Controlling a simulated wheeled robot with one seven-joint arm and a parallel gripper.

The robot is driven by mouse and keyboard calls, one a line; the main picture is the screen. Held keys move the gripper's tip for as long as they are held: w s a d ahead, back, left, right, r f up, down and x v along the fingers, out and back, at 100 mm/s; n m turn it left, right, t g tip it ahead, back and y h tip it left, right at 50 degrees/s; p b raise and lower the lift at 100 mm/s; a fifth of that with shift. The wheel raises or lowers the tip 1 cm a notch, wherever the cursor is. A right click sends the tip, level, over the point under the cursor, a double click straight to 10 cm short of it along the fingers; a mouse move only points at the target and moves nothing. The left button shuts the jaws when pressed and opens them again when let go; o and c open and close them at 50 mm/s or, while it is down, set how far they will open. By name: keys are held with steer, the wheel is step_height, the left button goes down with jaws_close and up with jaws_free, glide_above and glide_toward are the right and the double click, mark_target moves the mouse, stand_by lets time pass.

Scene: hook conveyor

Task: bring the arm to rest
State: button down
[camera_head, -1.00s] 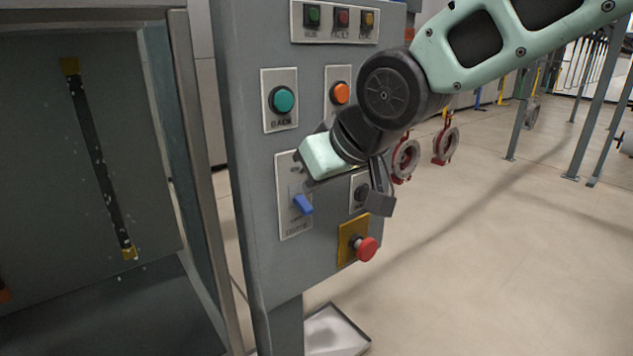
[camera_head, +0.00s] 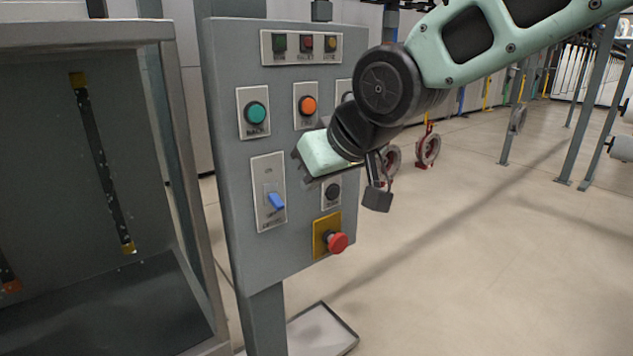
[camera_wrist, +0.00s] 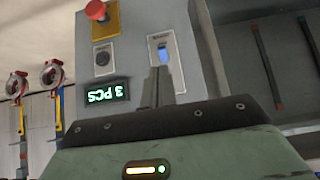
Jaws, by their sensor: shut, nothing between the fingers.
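My gripper (camera_head: 308,158) is in front of the grey control panel in the head view, to the upper right of the blue switch lever (camera_head: 276,201). The pale green hand hides part of the panel, including the area near the display. In the wrist view my gripper (camera_wrist: 158,82) has its two fingers together and nothing between them. The panel shows upside down there, with the blue lever (camera_wrist: 165,57) just beyond the fingertips in the picture. The gap between fingers and panel cannot be judged exactly, but no contact shows.
The panel (camera_head: 235,100) carries a green button (camera_head: 256,113), an orange button (camera_head: 308,106) and a red mushroom button (camera_head: 337,242). A lit display (camera_wrist: 108,93) reads "3 PCS". A grey booth frame (camera_head: 185,200) stands left; open floor (camera_head: 470,260) lies right.

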steer(key=shift+s+d, duration=0.2)
steer(key=shift+s, duration=0.05)
